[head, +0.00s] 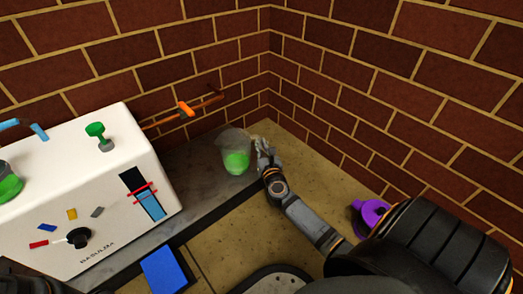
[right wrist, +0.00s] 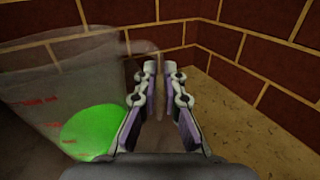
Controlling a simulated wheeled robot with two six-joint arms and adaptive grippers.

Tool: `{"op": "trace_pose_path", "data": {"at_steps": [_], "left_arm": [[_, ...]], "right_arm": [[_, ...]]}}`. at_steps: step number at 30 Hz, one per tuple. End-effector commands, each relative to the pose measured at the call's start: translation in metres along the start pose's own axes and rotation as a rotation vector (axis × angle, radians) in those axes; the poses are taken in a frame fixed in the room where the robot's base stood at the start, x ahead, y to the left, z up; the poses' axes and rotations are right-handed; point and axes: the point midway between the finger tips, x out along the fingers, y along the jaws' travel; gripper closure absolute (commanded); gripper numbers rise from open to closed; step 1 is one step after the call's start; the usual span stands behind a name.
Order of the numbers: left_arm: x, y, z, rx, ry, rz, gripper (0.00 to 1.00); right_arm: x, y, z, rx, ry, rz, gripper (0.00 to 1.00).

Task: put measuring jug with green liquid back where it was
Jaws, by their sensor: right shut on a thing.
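The clear measuring jug (head: 235,152) with green liquid is upright at the far right end of the grey slab. I cannot tell whether its base touches the slab. It shows large at the left in the right wrist view (right wrist: 95,128), with red marks on its wall. My right gripper (head: 264,150) is at the jug's right side, shut on its clear handle; the fingers also show in the right wrist view (right wrist: 160,85). The handle is see-through and hard to make out between them. My left gripper is not in view.
A white machine (head: 85,190) with a dial stands left, with a green-topped piece (head: 96,132) and another green-filled vessel (head: 8,186) on top. A blue block (head: 165,270) and purple object (head: 370,214) lie nearer. Brick walls close the corner.

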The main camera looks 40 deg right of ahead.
Motion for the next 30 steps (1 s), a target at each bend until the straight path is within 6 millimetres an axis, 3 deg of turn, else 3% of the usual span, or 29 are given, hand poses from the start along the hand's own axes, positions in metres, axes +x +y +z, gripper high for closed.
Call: {"op": "trace_pose_path", "data": {"at_steps": [7, 8, 12, 22, 26, 30], "left_arm": [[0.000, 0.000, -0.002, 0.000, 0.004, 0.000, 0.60], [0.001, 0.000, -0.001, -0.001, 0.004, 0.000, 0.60], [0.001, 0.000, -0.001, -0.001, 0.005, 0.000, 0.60], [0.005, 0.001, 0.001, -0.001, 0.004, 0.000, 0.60], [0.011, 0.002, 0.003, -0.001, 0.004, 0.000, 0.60], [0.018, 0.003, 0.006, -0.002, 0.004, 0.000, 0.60]], "right_arm": [[0.000, 0.000, -0.002, 0.001, 0.000, 0.000, 1.00], [0.000, 0.000, -0.001, -0.001, 0.001, 0.000, 0.88], [0.000, 0.000, -0.001, -0.001, 0.002, 0.000, 0.69], [0.000, 0.000, 0.004, -0.001, 0.001, 0.000, 0.69], [-0.021, 0.000, 0.002, -0.001, 0.006, -0.001, 0.69], [-0.056, 0.000, 0.003, -0.001, 0.007, 0.000, 0.69]]}}
